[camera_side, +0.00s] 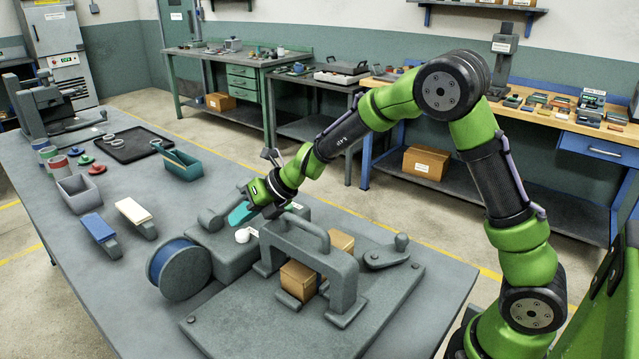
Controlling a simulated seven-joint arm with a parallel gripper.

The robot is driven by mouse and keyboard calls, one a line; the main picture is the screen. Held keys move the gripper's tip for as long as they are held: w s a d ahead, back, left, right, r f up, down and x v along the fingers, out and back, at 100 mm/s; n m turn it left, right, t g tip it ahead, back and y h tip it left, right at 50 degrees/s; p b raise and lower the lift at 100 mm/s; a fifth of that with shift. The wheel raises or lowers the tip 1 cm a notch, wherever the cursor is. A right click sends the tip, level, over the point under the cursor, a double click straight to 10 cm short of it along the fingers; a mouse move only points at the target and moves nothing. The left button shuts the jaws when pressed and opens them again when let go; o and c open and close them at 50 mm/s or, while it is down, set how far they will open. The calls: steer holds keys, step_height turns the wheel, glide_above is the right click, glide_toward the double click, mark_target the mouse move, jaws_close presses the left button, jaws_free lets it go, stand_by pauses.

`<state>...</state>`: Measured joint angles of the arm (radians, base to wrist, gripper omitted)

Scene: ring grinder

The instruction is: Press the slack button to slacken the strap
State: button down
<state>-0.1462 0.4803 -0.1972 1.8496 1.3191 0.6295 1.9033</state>
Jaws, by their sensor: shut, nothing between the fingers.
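The strapping machine's grey housing (225,262) stands at the left of a grey base plate (235,332). A small white round button or knob (242,236) sits on the housing with a pale label beside it; the text is too small to read, so I cannot tell whether it is the slack button. My gripper (238,215) is shut and empty, its teal fingers low over the housing, just behind the white knob. Contact cannot be told. A blue strap spool (177,268) is at the housing's left. A grey arch (343,279) stands over a brown box (298,280).
A lever (388,255) is on the plate's right. The table's front left is clear.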

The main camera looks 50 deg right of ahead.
mark_target(245, 232)
steer(key=shift+s+d+f+g+h, duration=0.1)
steer(key=shift+s+d+f, duration=0.05)
steer(key=shift+f, duration=0.35)
steer(key=shift+s+d+f+g+h, duration=0.1)
steer(key=shift+s+d+f, duration=0.05)
steer(key=shift+f, duration=0.35)
steer(key=shift+s+d+f+g+h, duration=0.1)
steer(key=shift+s+d+f, duration=0.05)
steer(key=shift+f, duration=0.35)
steer(key=shift+s+d, duration=0.2)
steer(key=shift+s, duration=0.05)
steer(key=shift+r, duration=0.1)
step_height(245, 232, up, 2)
steer(key=shift+d+r, duration=0.1)
steer(key=shift+w+a+r, duration=0.1)
steer(key=shift+a+r, duration=0.05)
steer(key=shift+r, duration=0.6)
steer(key=shift+a+r, duration=0.1)
steer(key=shift+r, duration=0.65)
steer(key=shift+a+r, duration=0.1)
